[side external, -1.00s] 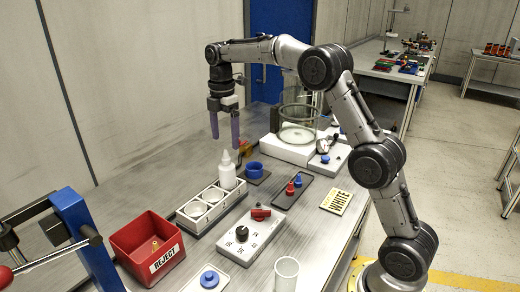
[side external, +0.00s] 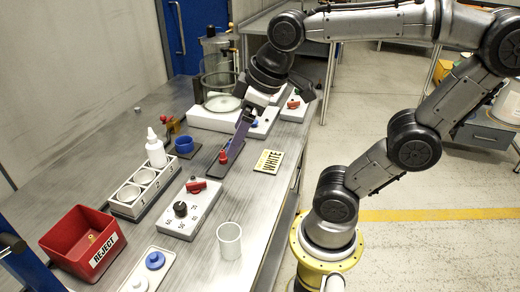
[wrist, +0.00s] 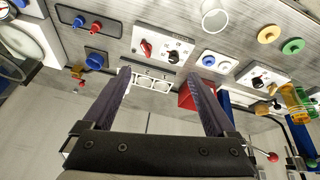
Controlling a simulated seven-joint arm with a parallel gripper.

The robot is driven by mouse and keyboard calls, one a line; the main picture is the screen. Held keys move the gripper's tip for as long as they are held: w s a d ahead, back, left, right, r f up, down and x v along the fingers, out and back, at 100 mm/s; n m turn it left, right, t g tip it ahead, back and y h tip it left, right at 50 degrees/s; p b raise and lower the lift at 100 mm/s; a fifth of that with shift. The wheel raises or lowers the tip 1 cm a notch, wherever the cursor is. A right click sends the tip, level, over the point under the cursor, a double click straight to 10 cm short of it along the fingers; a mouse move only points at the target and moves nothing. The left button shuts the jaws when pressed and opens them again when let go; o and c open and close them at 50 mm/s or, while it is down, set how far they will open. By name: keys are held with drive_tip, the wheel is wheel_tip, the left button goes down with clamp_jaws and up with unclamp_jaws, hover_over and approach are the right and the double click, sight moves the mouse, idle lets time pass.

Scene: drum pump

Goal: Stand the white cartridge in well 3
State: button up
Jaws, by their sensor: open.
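A white bottle-shaped piece with a thin nozzle (side external: 156,150) stands upright at the well 3 end of the numbered rack (side external: 124,209). I cannot tell whether it sits in the well or just behind it. An open white cylinder (side external: 229,241) stands upright near the table's front edge. It also shows in the wrist view (wrist: 220,65). I cannot tell for certain which of the two is the white cartridge. My gripper (side external: 232,151) is open and empty, its purple fingers tilted down over the dark plate with the red peg (side external: 223,157). The rack (wrist: 151,82) shows between the fingers in the wrist view.
A red REJECT bin (side external: 80,240) stands front left of the rack. A switch box with red and black knobs (side external: 187,209) is right of the rack.

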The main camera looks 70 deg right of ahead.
drive_tip(key=s+f, duration=0.1)
drive_tip(key=s+f+m, duration=0.1)
drive_tip(key=s, duration=0.1)
drive_tip(key=s+f+m, duration=0.1)
drive_tip(key=shift+s+a+f+t, duration=0.2)
drive_tip(key=shift+s+a+t, duration=0.1)
drive_tip(key=shift+t, duration=0.1)
idle(1.5)
